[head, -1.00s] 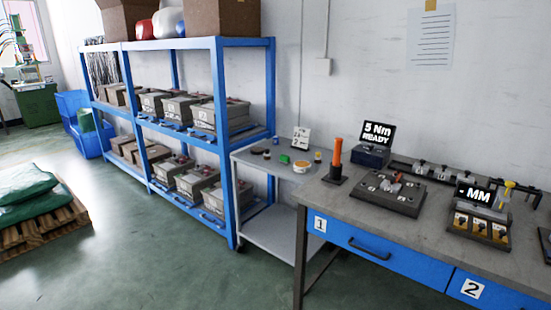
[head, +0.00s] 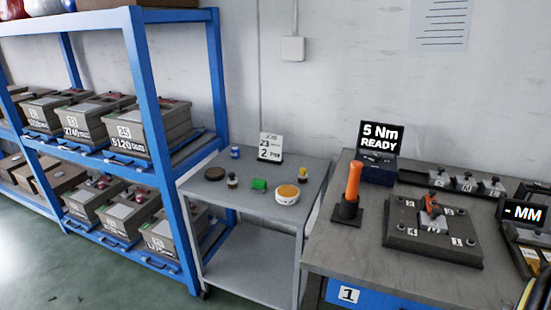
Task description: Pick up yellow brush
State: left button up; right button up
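A small upright yellow-topped item (head: 303,174) with a dark lower part stands at the right side of the grey cart top (head: 262,160). It may be the yellow brush, but it is too small to be sure. Neither of my grippers is in view.
The cart also holds a dark disc (head: 215,173), a small dark bottle (head: 232,181), a blue can (head: 235,151) and a sign (head: 270,147). A blue shelf post (head: 165,150) stands left. The workbench (head: 345,255) right bears an orange-handled tool (head: 352,185).

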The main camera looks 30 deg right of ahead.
aim_at(302, 177)
jog(key=i, duration=1.5)
jog(key=z, duration=3.2)
